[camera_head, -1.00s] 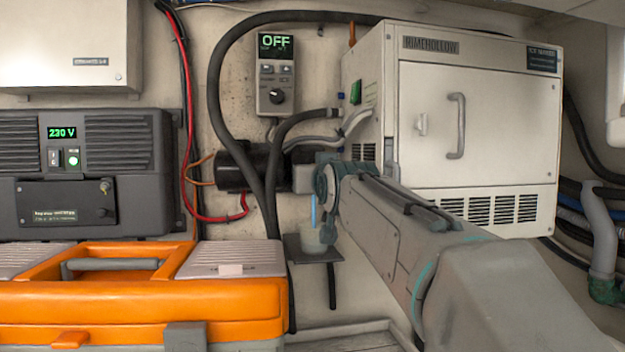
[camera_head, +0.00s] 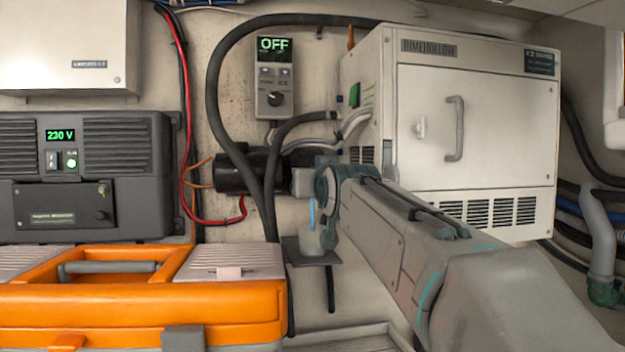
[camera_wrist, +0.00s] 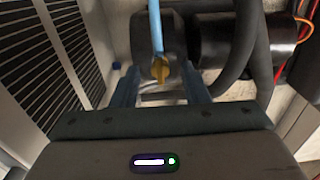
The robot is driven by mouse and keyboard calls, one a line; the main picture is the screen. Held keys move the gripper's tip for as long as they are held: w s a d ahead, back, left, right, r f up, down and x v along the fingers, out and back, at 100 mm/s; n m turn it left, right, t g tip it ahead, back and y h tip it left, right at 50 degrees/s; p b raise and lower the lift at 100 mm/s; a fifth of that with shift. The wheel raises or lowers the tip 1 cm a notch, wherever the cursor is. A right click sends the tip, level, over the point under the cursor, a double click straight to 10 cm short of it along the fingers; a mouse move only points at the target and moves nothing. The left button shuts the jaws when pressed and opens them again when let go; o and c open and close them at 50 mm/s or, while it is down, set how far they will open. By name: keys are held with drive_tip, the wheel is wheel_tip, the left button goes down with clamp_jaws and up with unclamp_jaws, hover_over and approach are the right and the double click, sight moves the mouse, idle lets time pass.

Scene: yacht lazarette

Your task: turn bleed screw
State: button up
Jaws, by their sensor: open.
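The yellow bleed screw (camera_wrist: 160,70) shows in the wrist view, on the grey pump head (camera_wrist: 145,32). A blue tube (camera_wrist: 154,22) runs from the top edge down to the screw. My gripper (camera_wrist: 160,76) is open, with one finger to each side of the screw; I cannot tell whether either touches it. In the head view my wrist hides the screw and the fingers. The blue tube there (camera_head: 312,214) hangs into a small translucent cup (camera_head: 309,241) on a dark bracket (camera_head: 324,259). The black pump body (camera_head: 236,172) lies to the left.
A white unit (camera_head: 475,130) stands behind my arm at right. A control panel (camera_head: 273,78) reads OFF. Thick black hoses (camera_head: 216,95) loop around the pump. An orange toolbox (camera_head: 140,305) fills the lower left, below a grey inverter (camera_head: 85,175) reading 230 V.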

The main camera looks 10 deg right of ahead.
drive_tip(key=s+b, duration=0.1)
drive_tip(key=s, duration=1.2)
